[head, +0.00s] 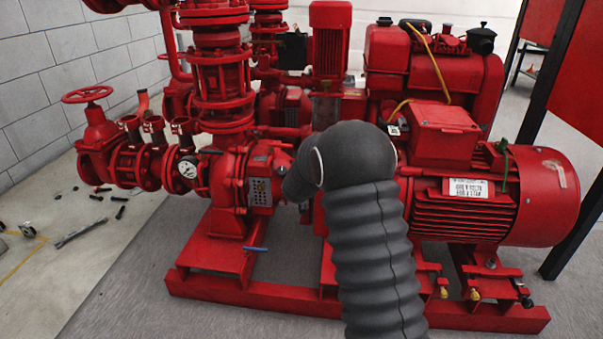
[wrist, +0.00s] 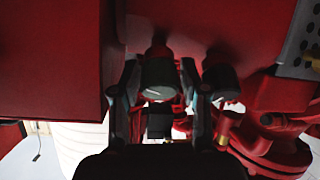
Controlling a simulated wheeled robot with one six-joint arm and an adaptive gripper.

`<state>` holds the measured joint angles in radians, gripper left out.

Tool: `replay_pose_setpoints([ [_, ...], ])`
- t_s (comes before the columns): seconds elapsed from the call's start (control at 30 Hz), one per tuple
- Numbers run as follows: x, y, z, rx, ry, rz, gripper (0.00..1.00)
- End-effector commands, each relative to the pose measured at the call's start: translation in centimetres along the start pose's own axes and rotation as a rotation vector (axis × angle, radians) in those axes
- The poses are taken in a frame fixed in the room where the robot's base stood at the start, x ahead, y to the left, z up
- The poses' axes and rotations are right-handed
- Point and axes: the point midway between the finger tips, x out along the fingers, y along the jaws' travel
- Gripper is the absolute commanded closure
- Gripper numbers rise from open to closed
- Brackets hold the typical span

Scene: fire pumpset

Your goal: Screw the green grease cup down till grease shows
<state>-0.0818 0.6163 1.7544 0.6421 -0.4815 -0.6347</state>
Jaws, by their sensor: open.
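In the wrist view my gripper (wrist: 159,68) is open, with one dark finger on each side of a dark round cap (wrist: 159,80). I cannot tell whether the fingers touch it. A second dark cap (wrist: 223,84) sits just outside the right finger. Both look nearly black in shadow, so I cannot tell which is the green grease cup. No grease can be made out. In the head view my gripper and both caps are hidden behind my grey arm. A small green thing (head: 503,147) stands on the red motor (head: 540,195); I cannot tell what it is.
A red block (wrist: 50,70) stands close left of the fingers in the wrist view. A brass fitting (wrist: 225,125) and red flange (wrist: 275,150) are at the right. The head view shows a gauge (head: 188,168), valve handwheel (head: 87,94), red base frame (head: 240,287) and loose floor tools.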

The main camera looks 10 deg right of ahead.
Motion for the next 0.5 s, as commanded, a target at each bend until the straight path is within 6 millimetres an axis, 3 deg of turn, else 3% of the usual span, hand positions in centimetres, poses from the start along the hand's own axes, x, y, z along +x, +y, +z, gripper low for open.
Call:
replay_pose_setpoints([
  [0.13,-0.01,0.01,-0.01,0.0,0.0,0.0,0.55],
  [0.33,-0.02,0.01,-0.01,0.0,0.0,0.0,1.0],
  [0.5,-0.04,0.0,-0.03,0.004,0.0,0.001,1.0],
])
